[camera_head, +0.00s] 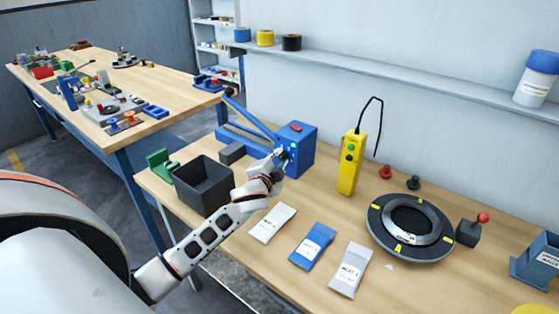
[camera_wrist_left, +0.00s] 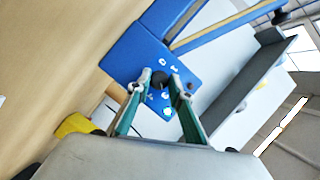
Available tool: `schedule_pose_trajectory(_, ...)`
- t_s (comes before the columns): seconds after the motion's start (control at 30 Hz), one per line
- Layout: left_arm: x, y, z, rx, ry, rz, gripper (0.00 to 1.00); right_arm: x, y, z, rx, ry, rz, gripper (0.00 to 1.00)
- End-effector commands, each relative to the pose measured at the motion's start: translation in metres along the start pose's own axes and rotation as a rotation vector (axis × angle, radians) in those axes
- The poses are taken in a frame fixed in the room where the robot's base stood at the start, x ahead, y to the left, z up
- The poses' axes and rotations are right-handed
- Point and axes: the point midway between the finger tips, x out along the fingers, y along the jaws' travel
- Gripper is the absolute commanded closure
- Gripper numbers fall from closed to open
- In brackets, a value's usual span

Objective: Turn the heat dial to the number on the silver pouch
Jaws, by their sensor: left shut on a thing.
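The blue heat sealer (camera_head: 299,150) stands at the back of the workbench with its long arm reaching left. My left gripper (camera_head: 282,156) is at its front face. In the left wrist view, the gripper's fingers (camera_wrist_left: 160,84) are closed around the dark heat dial (camera_wrist_left: 158,78), with white marks around it. The dial's setting is not legible. The silver pouch (camera_head: 349,270) lies flat at the front, right of a blue pouch (camera_head: 312,246) and a whitish pouch (camera_head: 272,223). Its label has print, but I cannot read the number surely. My right gripper is out of view.
A dark open bin (camera_head: 203,183) and a green holder (camera_head: 160,164) are left of the sealer. A yellow pendant (camera_head: 350,163) stands to its right, then a black round turntable (camera_head: 409,228) and a red-knobbed lever (camera_head: 470,230). Bare wood separates the pouches and sealer.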

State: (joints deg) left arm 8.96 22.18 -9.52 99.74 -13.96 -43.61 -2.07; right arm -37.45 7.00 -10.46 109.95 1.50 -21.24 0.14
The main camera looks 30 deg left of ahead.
Motion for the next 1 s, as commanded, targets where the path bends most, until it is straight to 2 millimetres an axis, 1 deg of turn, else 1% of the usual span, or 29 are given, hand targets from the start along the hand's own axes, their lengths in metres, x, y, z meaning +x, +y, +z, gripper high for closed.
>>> schedule_pose_trajectory(0.1,0.0,0.004,0.001,0.099,0.0,-0.041,1.0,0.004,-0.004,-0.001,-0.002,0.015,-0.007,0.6)
schedule_pose_trajectory(0.23,0.001,0.005,0.002,0.207,0.0,-0.085,1.0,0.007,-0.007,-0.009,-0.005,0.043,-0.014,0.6)
schedule_pose_trajectory(0.3,0.001,0.005,0.002,0.261,0.0,-0.108,1.0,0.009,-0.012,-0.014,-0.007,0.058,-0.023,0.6)
schedule_pose_trajectory(0.37,0.001,0.006,0.002,0.302,0.0,-0.125,1.0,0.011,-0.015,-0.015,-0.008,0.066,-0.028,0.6)
schedule_pose_trajectory(0.5,0.001,0.006,0.002,0.388,0.0,-0.16,1.0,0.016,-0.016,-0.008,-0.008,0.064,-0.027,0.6)
schedule_pose_trajectory(0.7,0.001,0.005,0.002,0.469,0.0,-0.194,1.0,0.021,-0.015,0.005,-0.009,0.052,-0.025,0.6)
schedule_pose_trajectory(1.0,0.001,0.004,0.002,0.517,0.0,-0.213,1.0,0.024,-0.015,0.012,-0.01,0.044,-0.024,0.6)
